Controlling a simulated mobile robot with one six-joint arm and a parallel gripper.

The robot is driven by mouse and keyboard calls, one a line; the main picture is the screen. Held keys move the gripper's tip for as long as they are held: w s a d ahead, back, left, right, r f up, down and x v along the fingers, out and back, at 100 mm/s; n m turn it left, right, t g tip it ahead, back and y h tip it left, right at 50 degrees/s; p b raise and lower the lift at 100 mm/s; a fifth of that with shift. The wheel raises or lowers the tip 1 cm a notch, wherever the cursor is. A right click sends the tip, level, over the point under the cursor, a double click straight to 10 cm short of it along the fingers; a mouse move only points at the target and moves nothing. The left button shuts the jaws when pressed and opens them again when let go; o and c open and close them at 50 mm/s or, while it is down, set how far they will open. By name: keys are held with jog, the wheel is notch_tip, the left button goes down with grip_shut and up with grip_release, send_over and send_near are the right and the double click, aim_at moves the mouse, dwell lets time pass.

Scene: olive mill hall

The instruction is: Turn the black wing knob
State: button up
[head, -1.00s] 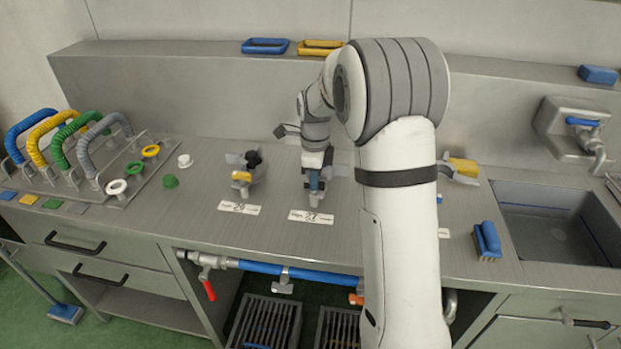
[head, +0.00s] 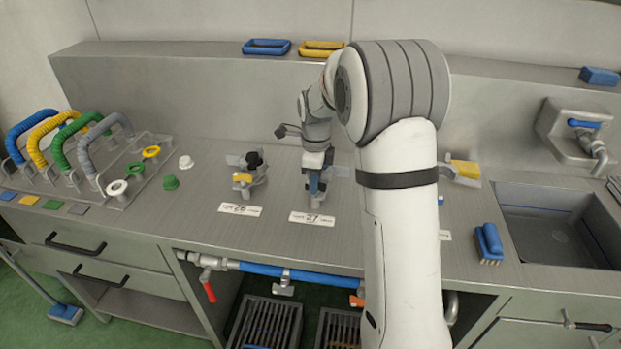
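A small black knob (head: 254,160) stands on the grey metal fitting behind the label marked 26, with a yellow part (head: 242,177) at its front. Its wing shape is too small to make out. My gripper (head: 316,184) points down at the neighbouring fitting (head: 338,171), behind the label marked 27. A blue part shows at the fingertips; I cannot tell whether it belongs to the fitting or to the gripper. My gripper hides most of that fitting, including any knob on it. Whether the fingers are open or shut on something is not clear.
Another fitting with a yellow part (head: 464,169) stands right of my arm, partly hidden. A blue brush (head: 488,242) lies by the sink (head: 555,208). Coloured hoop handles (head: 75,140) stand at the left. The counter in front of the labels is clear.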

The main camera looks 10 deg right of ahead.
notch_tip(320, 180, up, 7)
jog(key=shift+f, duration=0.1)
jog(key=shift+r, duration=0.55)
jog(key=shift+s, duration=0.1)
jog(key=s+n+t, duration=0.2)
jog(key=s+n, duration=2)
jog(key=s, duration=0.7)
jog(key=shift+a+r+n+t, duration=0.15)
jog(key=shift+a+n+t, duration=0.15)
jog(key=shift+a, duration=0.15)
